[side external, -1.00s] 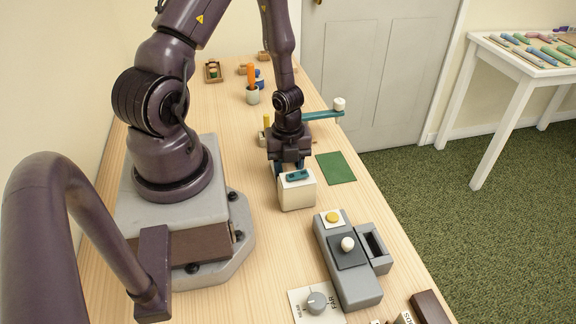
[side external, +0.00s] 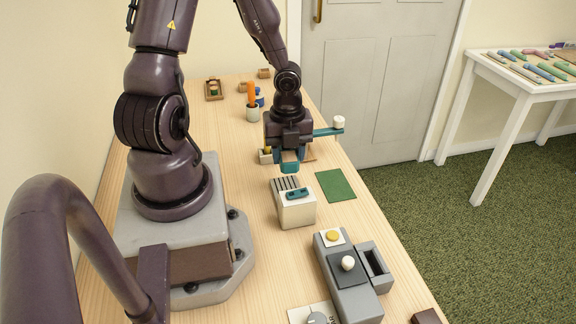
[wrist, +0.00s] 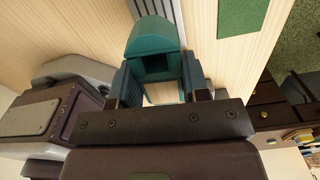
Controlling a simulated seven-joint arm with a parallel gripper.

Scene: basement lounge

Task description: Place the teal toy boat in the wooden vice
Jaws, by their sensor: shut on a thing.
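My gripper (side external: 289,163) is shut on a teal piece (side external: 290,168), which I take to be the toy boat, above the table behind a cream box. In the wrist view the teal piece (wrist: 153,38) sits between the fingers (wrist: 157,80), with a rounded end and a dark square recess. I cannot clearly make out the wooden vice; a bit of brown wood (side external: 310,155) shows beside my gripper, mostly hidden.
The cream box (side external: 297,214) has dark slots and a teal handle on it. A green mat (side external: 335,186) lies to its right. A grey control box (side external: 352,297) stands in front. A teal bar with a white knob (side external: 338,122) and a cup (side external: 252,114) are near my gripper.

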